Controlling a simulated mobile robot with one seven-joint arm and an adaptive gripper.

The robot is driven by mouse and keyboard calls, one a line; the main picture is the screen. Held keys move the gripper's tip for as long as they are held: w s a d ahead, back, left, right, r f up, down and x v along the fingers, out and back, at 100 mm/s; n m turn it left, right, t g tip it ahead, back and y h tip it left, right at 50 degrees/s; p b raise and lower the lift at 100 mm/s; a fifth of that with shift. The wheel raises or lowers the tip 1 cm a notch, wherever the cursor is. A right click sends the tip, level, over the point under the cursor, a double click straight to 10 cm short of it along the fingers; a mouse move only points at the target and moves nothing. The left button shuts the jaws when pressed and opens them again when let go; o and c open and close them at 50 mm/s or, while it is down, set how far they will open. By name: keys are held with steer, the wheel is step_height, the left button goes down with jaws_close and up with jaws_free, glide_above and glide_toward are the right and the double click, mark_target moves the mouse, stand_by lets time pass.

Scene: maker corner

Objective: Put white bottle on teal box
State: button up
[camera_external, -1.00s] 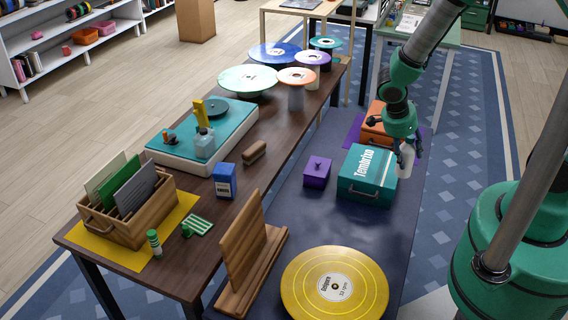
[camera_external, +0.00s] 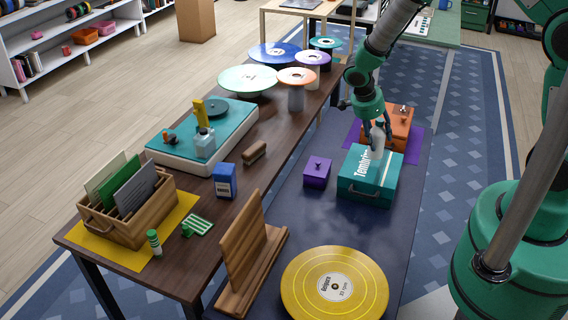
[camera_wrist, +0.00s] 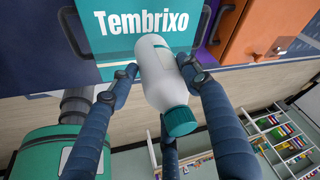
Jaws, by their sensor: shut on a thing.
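My gripper (camera_external: 375,134) is shut on the white bottle (camera_external: 377,147), over the top of the teal box (camera_external: 362,189) towards its back. In the wrist view the white bottle (camera_wrist: 155,68) with its teal cap lies between the fingers of my gripper (camera_wrist: 159,71). The teal box (camera_wrist: 125,45), lettered "Tembrixo", is behind the bottle there. In the external view the bottle hides part of the box's lettering. I cannot tell whether the bottle's base touches the box.
An orange box (camera_external: 398,131) stands close behind the teal box on a purple mat (camera_external: 414,148). A small purple box (camera_external: 317,174) stands to its left. A yellow record (camera_external: 322,303) lies at the table's front. Dark tabletop between is clear.

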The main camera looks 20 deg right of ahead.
mark_target(376, 144)
steer(key=shift+w+f, duration=0.1)
stand_by(0.3)
steer(key=shift+f, duration=1.65)
steer(key=shift+f+b, duration=0.1)
steer(key=shift+b, duration=0.2)
steer(key=o, duration=1.5)
steer(key=p+v, duration=0.1)
steer(key=v, duration=1.1)
